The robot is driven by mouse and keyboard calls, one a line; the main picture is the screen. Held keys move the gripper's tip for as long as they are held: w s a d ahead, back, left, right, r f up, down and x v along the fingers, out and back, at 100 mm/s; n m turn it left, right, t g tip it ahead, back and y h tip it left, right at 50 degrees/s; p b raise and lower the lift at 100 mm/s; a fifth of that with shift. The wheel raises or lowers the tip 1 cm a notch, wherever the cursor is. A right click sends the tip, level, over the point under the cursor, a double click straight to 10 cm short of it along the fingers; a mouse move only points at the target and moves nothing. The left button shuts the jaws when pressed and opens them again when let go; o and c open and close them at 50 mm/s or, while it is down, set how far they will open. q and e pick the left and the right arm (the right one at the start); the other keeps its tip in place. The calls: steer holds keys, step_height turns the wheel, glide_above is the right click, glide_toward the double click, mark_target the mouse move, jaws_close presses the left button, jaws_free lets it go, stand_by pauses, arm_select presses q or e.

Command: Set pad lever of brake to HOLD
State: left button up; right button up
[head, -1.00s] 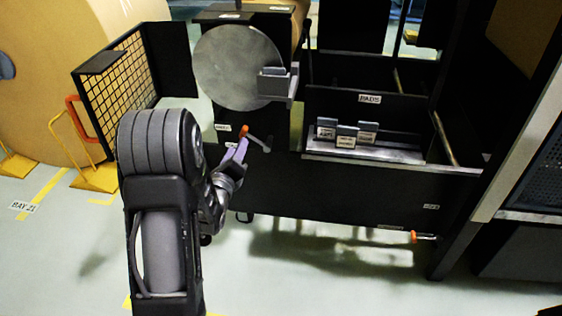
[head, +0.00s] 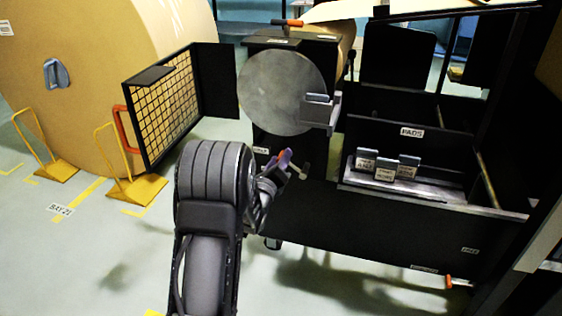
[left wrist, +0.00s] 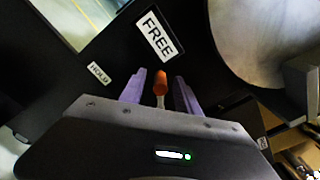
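The pad lever (left wrist: 160,84) has an orange knob on a pale stem. In the left wrist view it stands between the two purple fingers of my left gripper (left wrist: 159,91), with a gap on each side. The FREE label (left wrist: 157,33) is just beyond the fingertips, and the HOLD label (left wrist: 99,73) is to their left. In the head view my left gripper (head: 285,160) is at the lever on the black brake housing (head: 290,145), below the grey disc (head: 282,92). The fingers partly hide the lever there. My right gripper is not in view.
A mesh guard (head: 172,108) stands open left of the disc. A PADS bin (head: 430,150) with several labelled pads is at the right. A large kraft roll (head: 100,70) with yellow chocks (head: 137,190) stands at the left. The floor in front is clear.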

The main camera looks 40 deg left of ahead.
arm_select(q)
steer(key=shift+w+a, duration=0.15)
steer(key=shift+w, duration=0.3)
steer(key=shift+c, duration=0.3)
jaws_close()
stand_by(0.9)
